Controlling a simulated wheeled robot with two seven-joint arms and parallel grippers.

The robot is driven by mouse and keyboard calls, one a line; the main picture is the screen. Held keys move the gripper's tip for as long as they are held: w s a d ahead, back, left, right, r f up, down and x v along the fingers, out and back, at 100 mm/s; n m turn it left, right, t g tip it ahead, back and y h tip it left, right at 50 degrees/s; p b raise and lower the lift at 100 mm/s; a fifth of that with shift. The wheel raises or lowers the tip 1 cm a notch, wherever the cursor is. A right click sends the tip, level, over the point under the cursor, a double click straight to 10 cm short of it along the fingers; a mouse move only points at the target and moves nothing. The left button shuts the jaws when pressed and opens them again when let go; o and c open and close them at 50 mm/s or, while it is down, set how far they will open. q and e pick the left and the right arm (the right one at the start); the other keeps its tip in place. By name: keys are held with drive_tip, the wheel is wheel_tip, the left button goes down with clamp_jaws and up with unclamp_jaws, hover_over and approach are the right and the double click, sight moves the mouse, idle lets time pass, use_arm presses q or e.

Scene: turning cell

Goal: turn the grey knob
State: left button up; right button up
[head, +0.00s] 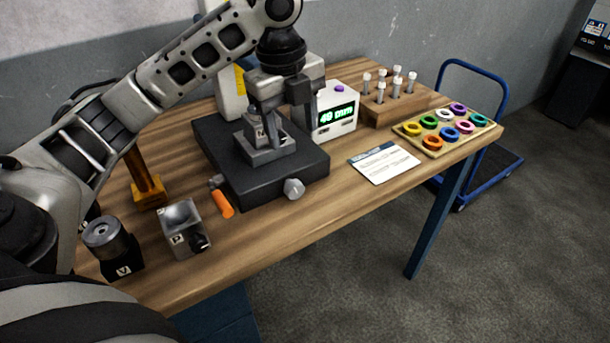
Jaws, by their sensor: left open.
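The grey knob (294,188) sticks out of the front side of a black machine base (220,165) on the wooden table. My left gripper (277,125) is open and points down over a grey metal block (265,155) on top of that base. It is behind and above the knob, apart from it. The fingers partly hide the block, and I cannot tell whether they touch it. My right gripper is not in view.
An orange handle (222,203) sits left of the knob. A grey box marked P (183,228) and a black cylinder marked V (112,245) stand at the left. A display (336,115) reads 49 mm. The table front near the knob is clear.

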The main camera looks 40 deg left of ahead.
sight(295, 185)
use_arm(q)
drive_tip(key=f, duration=1.4)
drive_tip(key=shift+w+a+f, duration=0.15)
drive_tip(key=shift+w+f, duration=0.15)
drive_tip(key=shift+f, duration=0.05)
drive_tip(key=c, duration=1)
